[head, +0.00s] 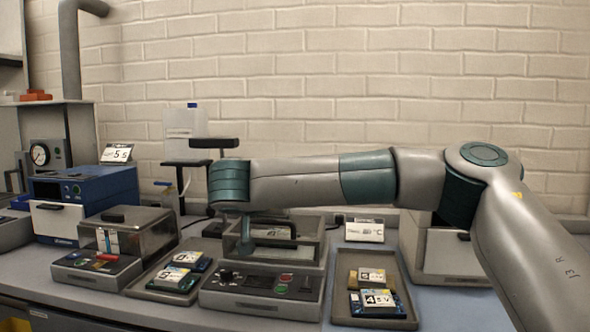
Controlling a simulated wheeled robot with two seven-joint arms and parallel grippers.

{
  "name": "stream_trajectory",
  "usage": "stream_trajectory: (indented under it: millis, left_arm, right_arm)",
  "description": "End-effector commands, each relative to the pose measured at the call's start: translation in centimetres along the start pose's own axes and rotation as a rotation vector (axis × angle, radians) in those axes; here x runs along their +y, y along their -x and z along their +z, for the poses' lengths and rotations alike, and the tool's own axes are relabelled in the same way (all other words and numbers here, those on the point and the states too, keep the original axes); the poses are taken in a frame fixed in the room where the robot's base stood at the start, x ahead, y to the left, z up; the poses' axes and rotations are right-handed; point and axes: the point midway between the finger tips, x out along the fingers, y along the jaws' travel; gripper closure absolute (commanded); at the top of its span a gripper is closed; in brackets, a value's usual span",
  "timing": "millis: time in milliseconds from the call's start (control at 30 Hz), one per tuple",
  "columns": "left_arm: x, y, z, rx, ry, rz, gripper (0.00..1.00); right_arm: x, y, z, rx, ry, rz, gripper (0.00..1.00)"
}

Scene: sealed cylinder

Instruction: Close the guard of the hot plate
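The likely hot plate (262,291) is the grey unit at the centre of the bench, with a knob, buttons and a small display on its sloped front. A clear-walled, grey-framed guard (312,243) stands behind that panel. My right arm reaches in from the right, and its wrist hangs over the guard's left part. The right gripper (247,236) points down in front of or inside the guard. Its fingers are small and partly hidden by the wrist, so I cannot tell their opening or whether they touch the guard. The guard's exact position is unclear. My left gripper is not in view.
Trays with labelled modules stand left (150,287) and right (341,307) of the unit. A clear-lidded device (97,273) and a blue box (80,200) are at left. A white bottle (184,138) stands behind. A grey machine (419,250) is behind my arm.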

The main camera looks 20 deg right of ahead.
Motion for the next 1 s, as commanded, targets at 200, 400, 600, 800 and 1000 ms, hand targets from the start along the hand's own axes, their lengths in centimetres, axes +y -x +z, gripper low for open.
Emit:
stream_trajectory:
  millis: [200,400,600,800,1000]
  left_arm:
    - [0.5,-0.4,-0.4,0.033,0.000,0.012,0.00]
    - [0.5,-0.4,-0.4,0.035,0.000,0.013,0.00]
    - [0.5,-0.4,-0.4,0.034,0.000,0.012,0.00]
    - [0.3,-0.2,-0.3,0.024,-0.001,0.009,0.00]
    - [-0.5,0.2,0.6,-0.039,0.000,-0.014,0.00]
  right_arm:
    - [-0.2,-0.7,2.9,-0.035,0.028,0.003,1.00]
    - [-0.2,-0.7,3.0,-0.035,0.031,0.004,1.00]
    - [-0.3,-0.7,3.1,-0.035,0.032,0.003,1.00]
    - [-0.4,-0.2,2.4,-0.029,0.030,0.003,1.00]
    - [-0.8,1.1,0.4,-0.014,0.023,-0.001,1.00]
